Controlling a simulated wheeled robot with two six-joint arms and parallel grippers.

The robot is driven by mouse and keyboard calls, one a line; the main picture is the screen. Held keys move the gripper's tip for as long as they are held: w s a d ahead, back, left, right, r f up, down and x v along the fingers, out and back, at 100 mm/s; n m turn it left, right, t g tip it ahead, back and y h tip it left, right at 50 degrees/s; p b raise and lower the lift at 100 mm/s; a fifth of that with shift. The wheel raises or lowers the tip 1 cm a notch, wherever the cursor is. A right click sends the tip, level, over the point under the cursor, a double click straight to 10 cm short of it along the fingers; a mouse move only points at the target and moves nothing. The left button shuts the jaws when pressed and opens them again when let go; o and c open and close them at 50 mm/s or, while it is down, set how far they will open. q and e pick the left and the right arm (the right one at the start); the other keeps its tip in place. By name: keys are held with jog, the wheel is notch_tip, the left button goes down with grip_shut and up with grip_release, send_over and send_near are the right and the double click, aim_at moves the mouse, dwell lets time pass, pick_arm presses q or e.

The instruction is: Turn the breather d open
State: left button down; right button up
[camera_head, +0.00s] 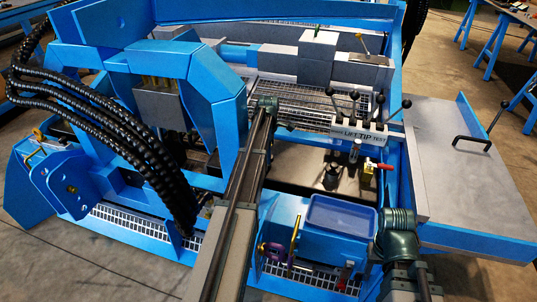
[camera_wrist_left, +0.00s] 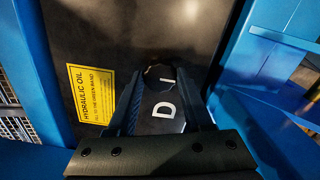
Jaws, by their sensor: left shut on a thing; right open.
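In the left wrist view a dark round knob (camera_wrist_left: 158,76), which I take to be breather d, stands on a dark plate. A white letter D and a short white stroke are marked by it. My left gripper (camera_wrist_left: 161,84) has one finger on each side of the knob and is shut on it. The fingers cover the knob's sides, and how far it is turned is hard to tell. In the head view my left arm reaches over the machine and its fingers are hidden. Of my right arm only links show at the lower right; its gripper is out of view.
A yellow hydraulic oil label (camera_wrist_left: 91,95) lies left of the knob. Blue frame walls (camera_wrist_left: 245,60) flank the plate.

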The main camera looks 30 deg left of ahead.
pick_arm(q)
jog(key=shift+c, duration=1.5)
grip_release()
notch_tip(320, 180, up, 14)
jog(key=p, duration=1.4)
jog(key=shift+f, duration=0.1)
